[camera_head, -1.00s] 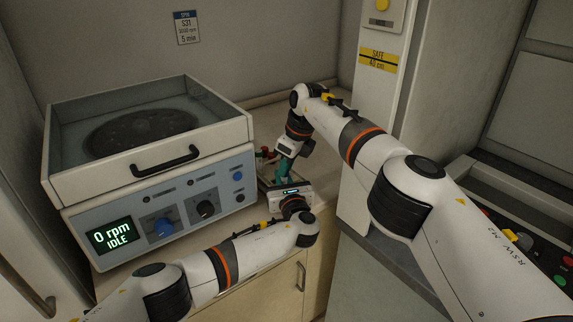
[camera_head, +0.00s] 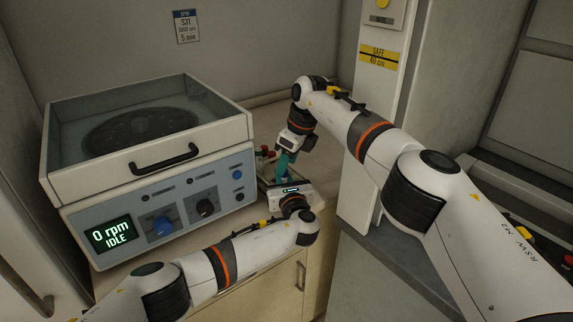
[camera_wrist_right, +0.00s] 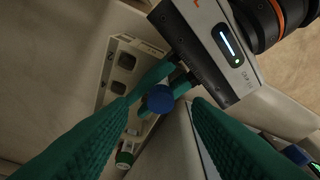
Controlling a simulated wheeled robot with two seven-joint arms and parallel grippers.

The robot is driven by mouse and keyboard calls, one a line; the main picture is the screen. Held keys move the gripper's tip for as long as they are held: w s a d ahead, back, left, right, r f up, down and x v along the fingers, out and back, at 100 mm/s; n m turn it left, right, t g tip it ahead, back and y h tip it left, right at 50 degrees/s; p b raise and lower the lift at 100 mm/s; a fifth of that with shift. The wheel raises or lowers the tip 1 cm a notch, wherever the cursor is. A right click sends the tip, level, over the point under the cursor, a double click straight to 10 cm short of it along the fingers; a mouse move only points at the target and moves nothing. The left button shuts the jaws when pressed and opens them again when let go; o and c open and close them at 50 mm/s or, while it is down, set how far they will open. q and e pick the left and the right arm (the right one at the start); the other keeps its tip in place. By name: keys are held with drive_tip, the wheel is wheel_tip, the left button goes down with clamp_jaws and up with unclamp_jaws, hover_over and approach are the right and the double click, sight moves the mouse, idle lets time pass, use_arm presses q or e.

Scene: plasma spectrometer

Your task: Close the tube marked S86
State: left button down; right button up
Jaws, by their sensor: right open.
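A tube with a blue cap (camera_wrist_right: 160,99) shows from above in the right wrist view, with its body mostly hidden. My left gripper (camera_wrist_right: 168,84) has its green fingers close around the tube just by the cap and appears shut on it. In the head view my left gripper (camera_head: 285,179) is low beside the centrifuge. My right gripper (camera_wrist_right: 168,106) is open, with one green finger on each side of the blue cap and apart from it. In the head view my right gripper (camera_head: 286,157) is just above the left one. The marking S86 cannot be read.
A pale rack (camera_wrist_right: 112,84) with square holes lies beside the tube. A white tube with a green band (camera_wrist_right: 125,155) is below it. Small red-topped items (camera_head: 265,152) are behind the grippers. The centrifuge (camera_head: 150,170) stands left, and a white post (camera_head: 372,100) right.

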drive_tip(key=v, duration=1)
drive_tip(key=shift+r, duration=0.1)
use_arm(q)
drive_tip(key=c, duration=1.3)
unclamp_jaws()
drive_tip(key=shift+c, duration=0.2)
drive_tip(key=shift+s, duration=0.1)
drive_tip(key=v, duration=1.2)
use_arm(e)
drive_tip(key=shift+r, duration=0.15)
use_arm(q)
drive_tip(key=shift+f, duration=0.1)
